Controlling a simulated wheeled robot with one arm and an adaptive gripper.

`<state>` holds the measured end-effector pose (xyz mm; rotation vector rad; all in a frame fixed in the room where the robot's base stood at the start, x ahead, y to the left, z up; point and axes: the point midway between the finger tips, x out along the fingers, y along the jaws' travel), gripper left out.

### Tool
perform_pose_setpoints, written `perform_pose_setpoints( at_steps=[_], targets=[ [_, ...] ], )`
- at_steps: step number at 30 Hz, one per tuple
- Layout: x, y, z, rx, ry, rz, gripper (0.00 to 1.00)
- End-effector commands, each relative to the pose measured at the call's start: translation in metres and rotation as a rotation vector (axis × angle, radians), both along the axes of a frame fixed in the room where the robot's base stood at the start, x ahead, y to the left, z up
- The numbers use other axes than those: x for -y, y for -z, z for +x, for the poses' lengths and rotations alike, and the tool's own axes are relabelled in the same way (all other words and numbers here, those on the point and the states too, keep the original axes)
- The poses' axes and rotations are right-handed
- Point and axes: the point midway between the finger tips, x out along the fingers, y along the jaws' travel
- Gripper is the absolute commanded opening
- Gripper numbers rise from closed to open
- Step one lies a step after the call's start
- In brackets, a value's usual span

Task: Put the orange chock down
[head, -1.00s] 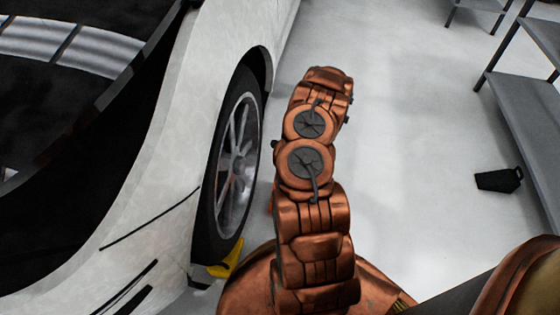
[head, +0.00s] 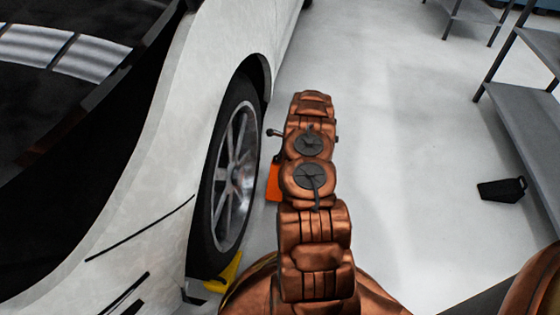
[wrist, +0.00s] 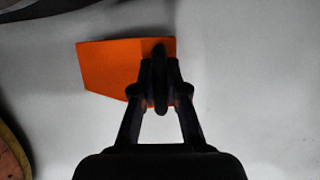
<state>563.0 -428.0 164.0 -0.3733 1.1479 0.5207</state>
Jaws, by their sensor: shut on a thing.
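The orange chock (wrist: 108,66) is held at its right end by my gripper (wrist: 160,80) in the wrist view, with the rest of it reaching out to the left. The dark fingers are shut on it. Pale floor shows around the chock; I cannot tell whether it touches the floor. In the head view a small part of the orange chock (head: 274,181) shows just left of my copper arm, between the arm and the car's wheel. My arm hides the rest of it and the gripper.
A white car (head: 150,150) with a dark-tyred wheel (head: 232,170) stands on the left. A yellow chock (head: 222,274) sits at the tyre's near side. A black object (head: 502,189) lies on the floor near grey shelving (head: 530,130) at right. The floor between is clear.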

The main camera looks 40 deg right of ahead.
Motion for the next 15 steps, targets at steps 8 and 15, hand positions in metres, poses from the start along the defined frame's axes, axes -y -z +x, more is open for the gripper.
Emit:
perform_pose_setpoints(
  at_steps=[8,15],
  targets=[
    [0.009,0.0,0.012,0.002,0.0,0.0,0.0],
    [0.012,0.01,0.015,0.002,0.0,-0.001,0.0]
  ],
)
